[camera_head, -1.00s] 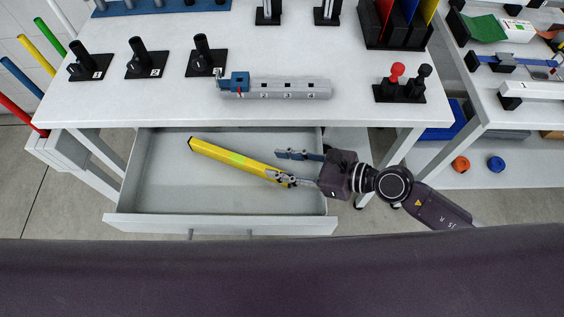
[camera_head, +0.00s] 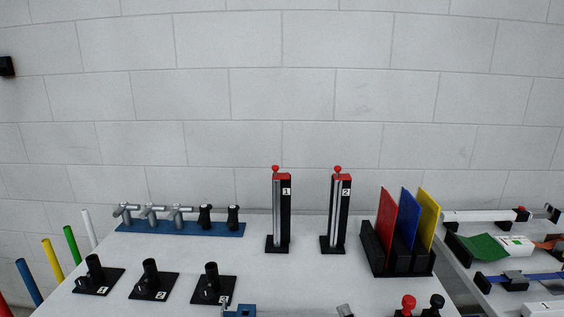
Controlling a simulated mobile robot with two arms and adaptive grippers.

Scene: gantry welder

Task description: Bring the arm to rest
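The head view looks at the back of the table and the wall. A small grey piece (camera_head: 345,310) shows at the bottom edge, right of the middle. It looks like a tip of my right gripper, but too little shows to tell its opening or whether it holds anything. The rest of the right arm is out of the picture. My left arm and gripper are not in view. The drawer and the yellow bar in it are below the picture.
The table (camera_head: 300,285) carries numbered black stands (camera_head: 150,285), a blue rack of torches (camera_head: 180,228), two red-topped columns (camera_head: 281,215) and upright coloured sheets (camera_head: 408,225). A red knob (camera_head: 408,302) and part of a blue clamp (camera_head: 240,311) show low down.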

